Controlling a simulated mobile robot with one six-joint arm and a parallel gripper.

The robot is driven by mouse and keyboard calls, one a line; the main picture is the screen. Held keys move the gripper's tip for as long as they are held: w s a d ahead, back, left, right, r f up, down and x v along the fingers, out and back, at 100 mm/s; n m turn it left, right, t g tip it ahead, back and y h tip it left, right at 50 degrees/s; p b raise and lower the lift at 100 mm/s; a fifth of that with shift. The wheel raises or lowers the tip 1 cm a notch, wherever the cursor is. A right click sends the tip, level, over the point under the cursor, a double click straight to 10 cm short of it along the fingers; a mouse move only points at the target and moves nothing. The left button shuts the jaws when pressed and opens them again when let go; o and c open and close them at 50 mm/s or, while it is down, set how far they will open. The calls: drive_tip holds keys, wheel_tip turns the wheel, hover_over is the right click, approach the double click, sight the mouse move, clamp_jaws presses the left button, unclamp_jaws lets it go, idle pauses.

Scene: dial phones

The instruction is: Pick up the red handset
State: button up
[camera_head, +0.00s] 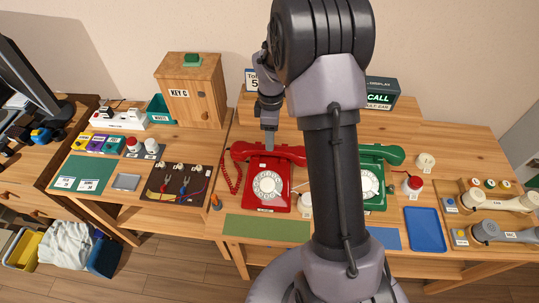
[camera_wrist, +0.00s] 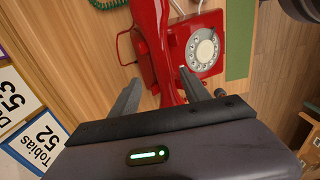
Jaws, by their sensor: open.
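The red phone (camera_head: 268,188) stands on the table in the head view, its white dial facing up. Its red handset (camera_head: 288,152) lies across the back of the phone, and a coiled red cord hangs at its left. My gripper (camera_head: 269,143) is above the middle of the handset, pointing down. In the wrist view the open jaws of my gripper (camera_wrist: 158,80) have one finger on each side of the handset (camera_wrist: 152,35), with the red phone (camera_wrist: 200,45) beyond. Whether a finger touches the handset I cannot tell.
A green phone (camera_head: 371,188) stands to the right, partly hidden by my arm. A green mat (camera_head: 266,228) lies in front of the red phone, and a blue tray (camera_head: 425,230) lies further right. Cards (camera_wrist: 35,143) with names and numbers stand behind.

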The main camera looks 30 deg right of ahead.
sight(271, 153)
drive_tip(key=f+b, duration=0.1)
drive_tip(key=f, duration=0.3)
drive_tip(key=f+b, duration=0.1)
drive_tip(key=f, duration=0.1)
drive_tip(key=shift+s+a+b, duration=0.2)
drive_tip(key=shift+s+b, duration=0.1)
drive_tip(key=shift+r, duration=0.1)
clamp_jaws()
